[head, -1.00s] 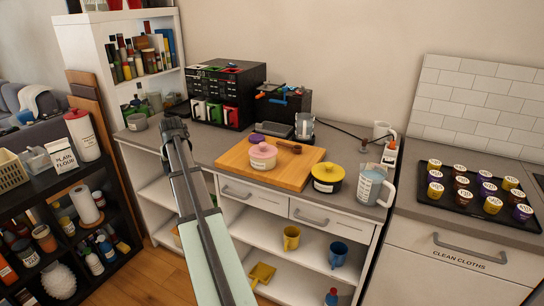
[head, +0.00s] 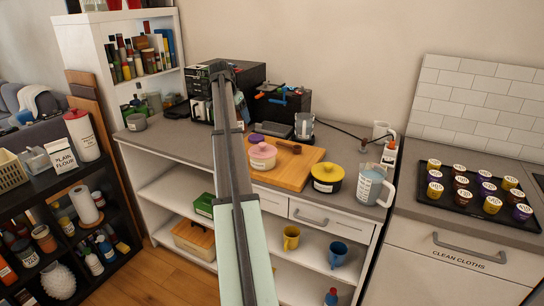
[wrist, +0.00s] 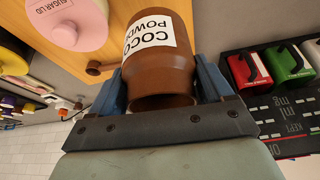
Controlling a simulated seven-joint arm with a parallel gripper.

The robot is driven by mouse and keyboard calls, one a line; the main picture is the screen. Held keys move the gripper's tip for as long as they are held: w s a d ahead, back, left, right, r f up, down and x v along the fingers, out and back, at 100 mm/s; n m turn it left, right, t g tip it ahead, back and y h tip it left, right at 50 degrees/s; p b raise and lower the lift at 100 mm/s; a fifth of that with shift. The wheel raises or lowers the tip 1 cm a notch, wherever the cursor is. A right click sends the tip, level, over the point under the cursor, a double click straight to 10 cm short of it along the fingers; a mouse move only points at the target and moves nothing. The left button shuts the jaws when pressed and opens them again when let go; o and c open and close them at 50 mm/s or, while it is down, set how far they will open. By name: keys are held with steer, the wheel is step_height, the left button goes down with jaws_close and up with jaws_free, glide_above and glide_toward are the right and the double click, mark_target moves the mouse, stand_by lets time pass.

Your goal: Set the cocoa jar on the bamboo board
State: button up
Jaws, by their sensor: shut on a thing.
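The brown cocoa jar (wrist: 160,55) with a white label sits between the fingers of my gripper (wrist: 165,92) in the wrist view, and the gripper is shut on it.
A yellow pot (head: 327,179) and a measuring jug (head: 371,186) stand at the right. The board's front right is bare.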

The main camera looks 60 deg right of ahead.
steer(key=shift+s+a+m+g, duration=0.3)
steer(key=shift+s+m+g, duration=0.1)
steer(key=shift+m, duration=0.6)
steer(key=shift+s+a+f+m+g, duration=0.15)
steer(key=shift+f+m+g, duration=0.15)
steer(key=shift+m, duration=0.3)
steer(key=shift+f, duration=4.8)
steer(key=shift+f, duration=0.1)
steer(key=o, duration=1.2)
steer(key=v, duration=1.2)
